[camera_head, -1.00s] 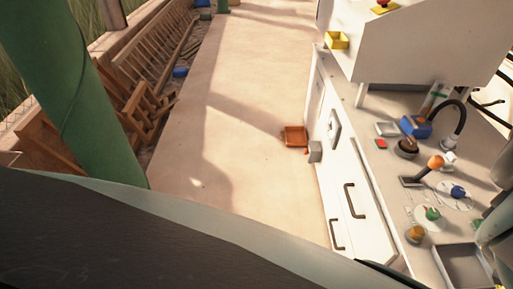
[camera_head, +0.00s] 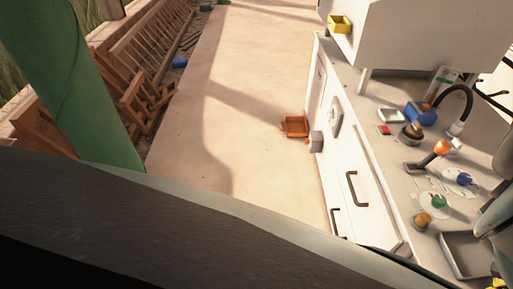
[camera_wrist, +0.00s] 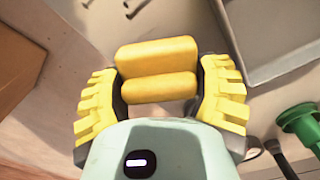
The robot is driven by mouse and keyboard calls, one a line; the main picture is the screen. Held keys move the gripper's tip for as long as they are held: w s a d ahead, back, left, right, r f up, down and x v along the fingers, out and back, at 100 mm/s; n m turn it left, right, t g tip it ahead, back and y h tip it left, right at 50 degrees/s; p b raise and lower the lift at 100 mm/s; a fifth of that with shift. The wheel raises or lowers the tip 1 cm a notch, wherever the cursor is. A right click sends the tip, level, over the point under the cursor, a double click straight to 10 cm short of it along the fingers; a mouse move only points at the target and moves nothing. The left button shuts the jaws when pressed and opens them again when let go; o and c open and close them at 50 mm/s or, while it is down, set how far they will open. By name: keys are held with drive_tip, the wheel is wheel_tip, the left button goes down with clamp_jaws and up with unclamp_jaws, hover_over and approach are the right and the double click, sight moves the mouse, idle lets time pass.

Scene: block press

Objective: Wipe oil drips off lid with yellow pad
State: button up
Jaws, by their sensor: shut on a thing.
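The yellow pad (camera_wrist: 158,72) shows in the wrist view as two rounded yellow bars, one behind the other. My gripper (camera_wrist: 160,88) has its yellow ribbed fingers at either side of the pad and is shut on it. A shallow grey tray-like piece (camera_wrist: 285,40) lies up and right of the pad, apart from it. It also shows at the lower right of the head view (camera_head: 447,250). I cannot make out which surface is the lid, and no oil drips can be told. In the head view, a bit of yellow shows at the lower right corner, too cut off to identify.
The white worktop holds an orange-topped lever (camera_head: 442,147), a green knob (camera_head: 437,201), a blue box (camera_head: 420,115) and a dark curved hose (camera_head: 462,93). A green funnel-like piece (camera_wrist: 300,122) is right of my gripper.

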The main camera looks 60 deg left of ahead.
drive_tip(key=shift+f+b, duration=1)
drive_tip(key=shift+r, duration=0.1)
